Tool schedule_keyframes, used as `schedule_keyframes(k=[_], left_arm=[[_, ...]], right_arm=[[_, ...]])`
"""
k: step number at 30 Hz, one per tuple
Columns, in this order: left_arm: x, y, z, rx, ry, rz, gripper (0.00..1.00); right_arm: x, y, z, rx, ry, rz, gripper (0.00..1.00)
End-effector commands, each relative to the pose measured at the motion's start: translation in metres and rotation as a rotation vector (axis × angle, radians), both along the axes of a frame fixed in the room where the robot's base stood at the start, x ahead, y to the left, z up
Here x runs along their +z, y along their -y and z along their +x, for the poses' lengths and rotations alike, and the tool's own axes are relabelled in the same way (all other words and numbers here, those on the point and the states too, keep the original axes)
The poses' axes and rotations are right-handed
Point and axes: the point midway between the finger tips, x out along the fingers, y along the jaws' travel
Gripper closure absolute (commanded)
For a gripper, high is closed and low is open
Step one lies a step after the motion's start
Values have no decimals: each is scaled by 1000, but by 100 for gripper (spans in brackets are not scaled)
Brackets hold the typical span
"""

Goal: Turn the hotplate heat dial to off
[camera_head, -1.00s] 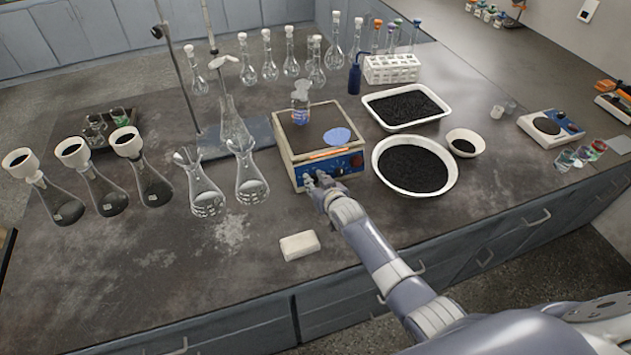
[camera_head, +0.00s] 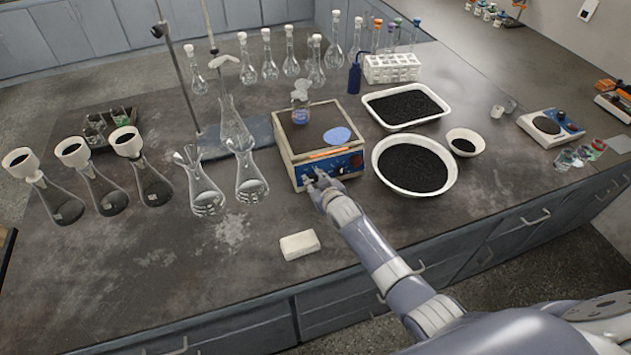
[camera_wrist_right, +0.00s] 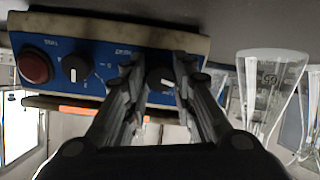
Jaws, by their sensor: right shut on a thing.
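The hotplate (camera_head: 286,158) stands near the middle of the bench, with a blue control panel (camera_head: 349,165) facing the front edge. My right gripper (camera_head: 313,181) is at the left part of this panel. In the right wrist view, which shows the panel upside down, the right gripper (camera_wrist_right: 155,72) has its fingers on both sides of a black dial (camera_wrist_right: 160,78) with a white pointer mark, shut on it. The fingers partly cover the dial and its scale. A second black dial (camera_wrist_right: 76,68) and a red button (camera_wrist_right: 35,66) are free beside it. My left gripper is out of view.
A small beaker (camera_head: 300,112) stands on the hotplate. Flasks (camera_head: 250,182) stand close on its left; a white bowl of black granules (camera_head: 378,176) is close on its right. A white block (camera_head: 299,245) lies in front.

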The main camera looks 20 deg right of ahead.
Motion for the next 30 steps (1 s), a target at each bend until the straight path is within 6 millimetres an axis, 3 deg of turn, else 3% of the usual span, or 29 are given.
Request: schedule_keyframes(k=[1, 3, 17, 30], left_arm=[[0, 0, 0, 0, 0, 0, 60], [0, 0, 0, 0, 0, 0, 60], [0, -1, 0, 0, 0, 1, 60], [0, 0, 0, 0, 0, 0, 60]], right_arm=[[-1, 0, 0, 1, -2, -4, 71], [-1, 0, 0, 1, -1, -3, 56], [2, 1, -4, 0, 0, -1, 56], [25, 3, -52, 0, 0, -1, 56]])
